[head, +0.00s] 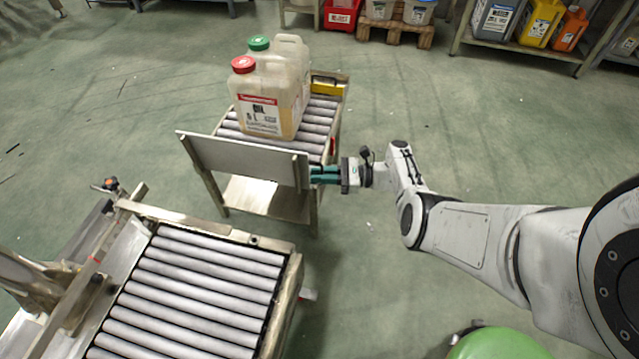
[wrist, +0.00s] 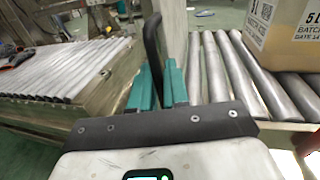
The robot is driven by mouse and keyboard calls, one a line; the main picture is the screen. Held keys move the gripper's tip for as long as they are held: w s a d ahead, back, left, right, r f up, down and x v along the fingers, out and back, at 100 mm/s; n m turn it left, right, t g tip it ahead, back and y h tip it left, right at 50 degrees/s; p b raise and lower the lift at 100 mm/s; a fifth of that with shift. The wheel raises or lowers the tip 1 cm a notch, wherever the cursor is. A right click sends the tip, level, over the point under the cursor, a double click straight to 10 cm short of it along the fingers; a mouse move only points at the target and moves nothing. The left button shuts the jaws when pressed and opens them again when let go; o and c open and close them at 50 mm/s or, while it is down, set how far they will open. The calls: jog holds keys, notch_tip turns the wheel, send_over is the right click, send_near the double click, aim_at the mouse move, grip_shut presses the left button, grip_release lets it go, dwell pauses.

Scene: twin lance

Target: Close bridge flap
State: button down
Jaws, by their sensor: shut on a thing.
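The bridge flap (head: 245,160) is a flat grey metal plate. It stands raised across the near end of the small roller stand (head: 322,117), facing the larger conveyor. My gripper (head: 312,174), with teal fingers, is at the flap's right end and shut on it. In the wrist view the gripper's fingers (wrist: 158,82) close around a thin black curved bar, beside the flap's pale panel (wrist: 174,30). I cannot tell exactly how the bar joins the flap. The contact between the fingers is partly hidden.
Two pale canisters, with a red cap (head: 243,65) and a green cap (head: 259,43), stand on the small stand's rollers. A larger roller conveyor (head: 200,290) is at the lower left, across a floor gap. Shelves (head: 525,50) with containers line the back. Floor is clear right of the stand.

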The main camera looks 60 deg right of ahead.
jog(key=shift+w+d+f+m+b, duration=0.1)
jog(key=shift+w+d+m+b, duration=0.15)
jog(key=shift+d+m+b, duration=0.5)
jog(key=shift+m, duration=0.35)
jog(key=c, duration=1.3)
grip_release()
jog(key=shift+d+t, duration=0.15)
jog(key=shift+t, duration=0.15)
jog(key=shift+c, duration=0.2)
jog(key=b+v, duration=0.1)
jog(key=v, duration=0.9)
jog(key=shift+s+d, duration=0.2)
jog(key=shift+s, duration=0.1)
